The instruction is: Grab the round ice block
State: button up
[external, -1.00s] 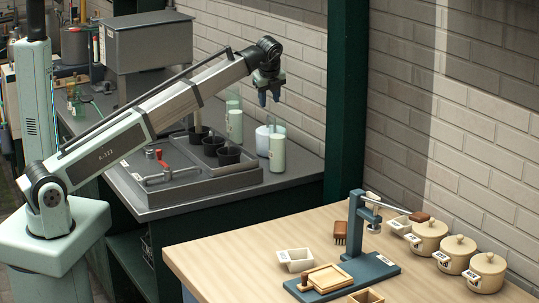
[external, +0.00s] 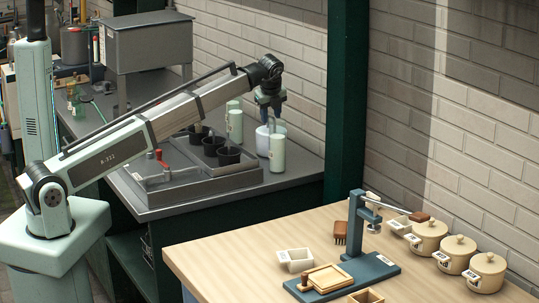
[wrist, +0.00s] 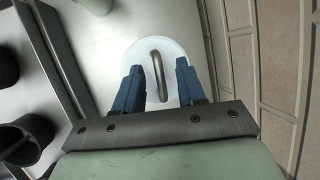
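The round ice block (external: 264,146) is a pale, whitish cylinder on the grey counter near the wall, partly hidden behind a pale green canister. In the wrist view the ice block (wrist: 165,50) shows as a pale disc with a grey bar handle (wrist: 160,75) across its top. My gripper (external: 271,120) is over the block, pointing down. In the wrist view my gripper (wrist: 160,85) is open, with one blue finger on each side of the handle and visible gaps. I cannot tell exactly how far down the fingers reach along the handle.
A pale green canister (external: 277,153) stands close in front of the block, another canister (external: 235,126) to its left. Several black cups (external: 228,156) sit in a grey tray (external: 205,185) at left. A green post (external: 345,100) and the brick wall (external: 300,60) bound the right and back.

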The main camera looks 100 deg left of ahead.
grip_shut()
dwell(1.4)
